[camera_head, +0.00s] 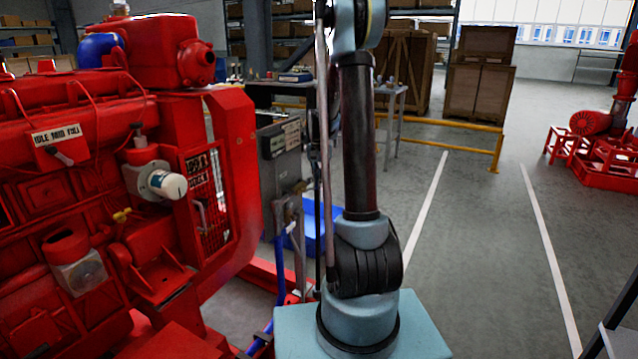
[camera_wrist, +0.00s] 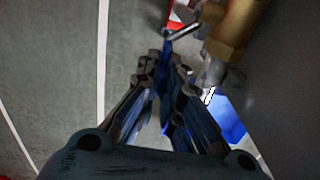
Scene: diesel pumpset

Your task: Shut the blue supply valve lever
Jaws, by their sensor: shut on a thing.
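In the wrist view my gripper (camera_wrist: 164,62) is closed on a narrow blue strip (camera_wrist: 165,84), which looks like the blue supply valve lever. A thin metal bar runs from near the fingertips up and right toward a brass valve body (camera_wrist: 232,28). The valve body is beside the fingertips, to their upper right. The fingers hide much of the lever, so its exact angle is hard to tell. In the head view my arm stands in front of this area, and the gripper and lever cannot be made out.
The red diesel engine (camera_head: 75,160) fills the left. A grey control box (camera_head: 281,150) stands beside it, with blue hoses (camera_head: 279,262) below. A blue bin (camera_head: 311,235) sits on the floor, also in the wrist view (camera_wrist: 226,118).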

